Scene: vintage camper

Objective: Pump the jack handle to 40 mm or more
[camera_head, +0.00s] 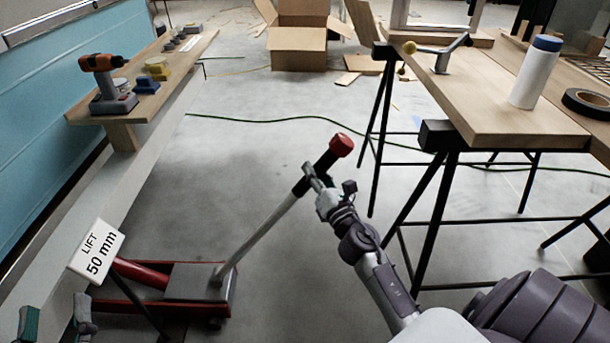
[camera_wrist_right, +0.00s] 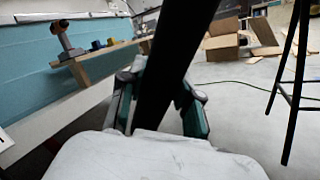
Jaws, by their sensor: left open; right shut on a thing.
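A red floor jack (camera_head: 205,288) with a grey top plate stands on the floor at lower left. Its grey handle (camera_head: 262,232) slants up to the right and ends in a black grip with a red tip (camera_head: 341,145). My right gripper (camera_head: 312,181) is shut on the grip just below the tip. In the right wrist view the black grip (camera_wrist_right: 170,65) passes between the fingers. A white sign (camera_head: 97,252) by the jack reads "LIFT 50 mm". My left gripper (camera_head: 57,322) is open and empty at the lower left edge, left of the jack.
A wooden shelf (camera_head: 150,85) with a drill (camera_head: 107,85) runs along the blue camper wall. A trestle table (camera_head: 500,100) with a bottle and tape stands at right. Its black legs are close to my right arm. Cardboard boxes (camera_head: 298,45) lie at the back.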

